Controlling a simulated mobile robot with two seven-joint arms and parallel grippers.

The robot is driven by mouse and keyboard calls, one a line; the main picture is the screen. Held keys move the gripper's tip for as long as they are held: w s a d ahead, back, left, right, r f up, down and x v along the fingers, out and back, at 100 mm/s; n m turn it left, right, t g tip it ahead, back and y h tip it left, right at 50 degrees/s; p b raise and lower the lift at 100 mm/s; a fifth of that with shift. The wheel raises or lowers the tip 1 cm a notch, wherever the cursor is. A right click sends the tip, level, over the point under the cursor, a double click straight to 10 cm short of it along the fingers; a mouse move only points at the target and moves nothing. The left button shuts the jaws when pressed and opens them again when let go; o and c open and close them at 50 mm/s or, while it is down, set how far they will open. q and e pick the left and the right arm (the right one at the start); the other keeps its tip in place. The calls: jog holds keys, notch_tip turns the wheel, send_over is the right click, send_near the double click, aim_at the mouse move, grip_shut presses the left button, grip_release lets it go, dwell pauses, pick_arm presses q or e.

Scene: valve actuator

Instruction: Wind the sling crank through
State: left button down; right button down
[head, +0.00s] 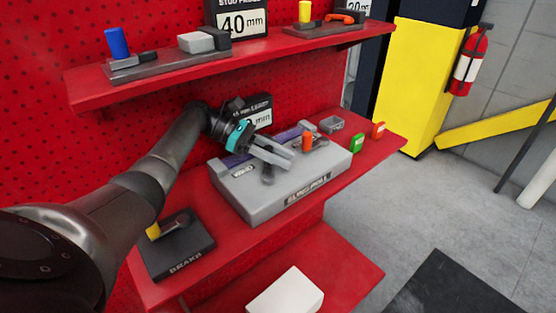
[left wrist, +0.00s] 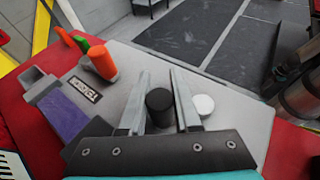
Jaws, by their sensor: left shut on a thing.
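The grey box with the sling crank (head: 317,188) stands on the red bench, its front label reading something like "SLING PULL". My left gripper (head: 284,158) reaches over its top from the left. In the left wrist view, a black upright knob (left wrist: 159,107), seemingly the crank's grip, sits between the two fingers, and my left gripper (left wrist: 163,78) is shut on it. A purple sling strap (left wrist: 64,117) lies on the box beside a small label. An orange upright handle (head: 307,141) stands on the box, apart from the gripper. The crank's arm is mostly hidden. My right gripper is not in view.
A dark brake block (head: 178,247) with a yellow handle stands front left on the bench. Green (head: 357,143) and orange (head: 378,130) pieces stand to the right of the box. A red shelf (head: 88,97) hangs above. A white block (head: 286,293) lies lower down.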

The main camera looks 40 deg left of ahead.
pick_arm(q)
jog(key=shift+d, duration=0.15)
dwell(0.4)
jog(key=c, duration=0.6)
grip_release()
